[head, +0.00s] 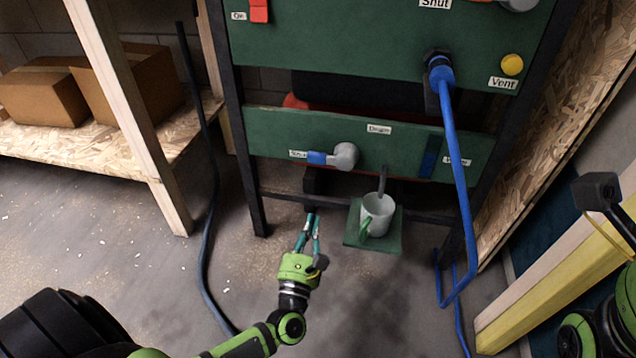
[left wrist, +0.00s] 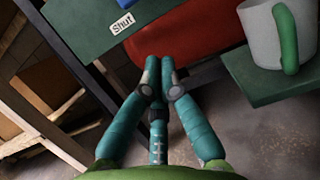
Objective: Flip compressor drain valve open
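The drain valve (head: 345,156) is a grey body on the lower green panel, below the "Drain" label (head: 379,129). Its blue handle (head: 317,158) lies level and points left, toward the "Shut" label (head: 298,154). In the left wrist view, the "Shut" label (left wrist: 122,23) shows and a bit of blue handle (left wrist: 141,3) shows at the top edge. My left gripper (head: 311,216) is below the handle and apart from it. In the left wrist view, its teal fingers (left wrist: 159,62) come together at the tips, with nothing seen between them. My right gripper is out of view.
A white mug (head: 378,208) with a green handle stands on a small green shelf (head: 385,243), right of my left gripper. A blue hose (head: 457,170) hangs at the right. A dark hose (head: 207,220) runs down at the left. A wooden shelf (head: 110,155) holds boxes.

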